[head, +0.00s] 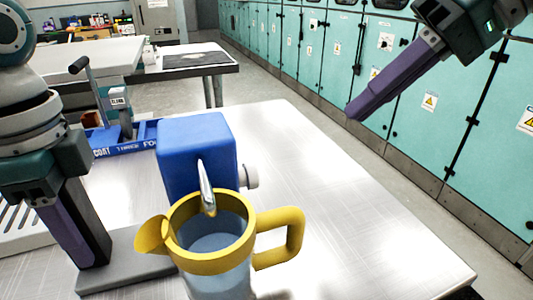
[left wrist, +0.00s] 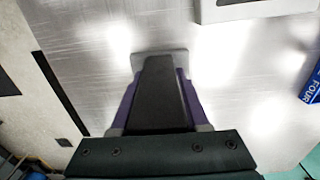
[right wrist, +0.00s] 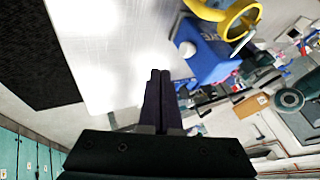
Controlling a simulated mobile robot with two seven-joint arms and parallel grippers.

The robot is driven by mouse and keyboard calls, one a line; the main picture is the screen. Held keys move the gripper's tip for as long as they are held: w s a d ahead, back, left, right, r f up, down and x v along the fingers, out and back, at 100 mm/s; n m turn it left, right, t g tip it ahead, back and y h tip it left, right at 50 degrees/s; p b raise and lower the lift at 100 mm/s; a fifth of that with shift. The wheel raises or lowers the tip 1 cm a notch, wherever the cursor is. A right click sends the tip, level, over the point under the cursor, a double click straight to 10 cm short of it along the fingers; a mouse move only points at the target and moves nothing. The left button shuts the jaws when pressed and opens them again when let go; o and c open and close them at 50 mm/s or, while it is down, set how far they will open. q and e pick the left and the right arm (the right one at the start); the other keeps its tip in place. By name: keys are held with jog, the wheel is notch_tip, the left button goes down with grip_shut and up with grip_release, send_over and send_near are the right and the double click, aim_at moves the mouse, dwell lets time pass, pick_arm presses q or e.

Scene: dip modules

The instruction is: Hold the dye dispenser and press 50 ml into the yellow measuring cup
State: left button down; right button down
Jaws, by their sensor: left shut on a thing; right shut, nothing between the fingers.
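The blue box-shaped dye dispenser (head: 195,142) stands on the steel table, with a silver spout and a pale knob on its right side. It also shows in the right wrist view (right wrist: 208,66). The measuring cup (head: 213,267), clear with yellow rim, lip and handle, is in front; the spout tip appears over its mouth. Its liquid level is unclear. My left gripper (head: 82,245) is shut on a dark upright post (left wrist: 160,95) with a grey foot; whether this joins the dispenser is unclear. My right gripper (head: 355,112) is shut and empty, raised right of the dispenser.
A blue labelled tray (head: 137,140) with a handled tool (head: 95,95) stands behind the dispenser. The steel table (head: 330,190) is clear to the right of the cup. Teal cabinets (head: 405,110) line the wall beyond the aisle. Another bench (head: 190,60) stands farther back.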

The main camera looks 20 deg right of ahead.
aim_at(251, 175)
jog(key=w+a+f, duration=0.3)
jog(key=a+f, duration=0.5)
jog(key=shift+w+a, duration=0.4)
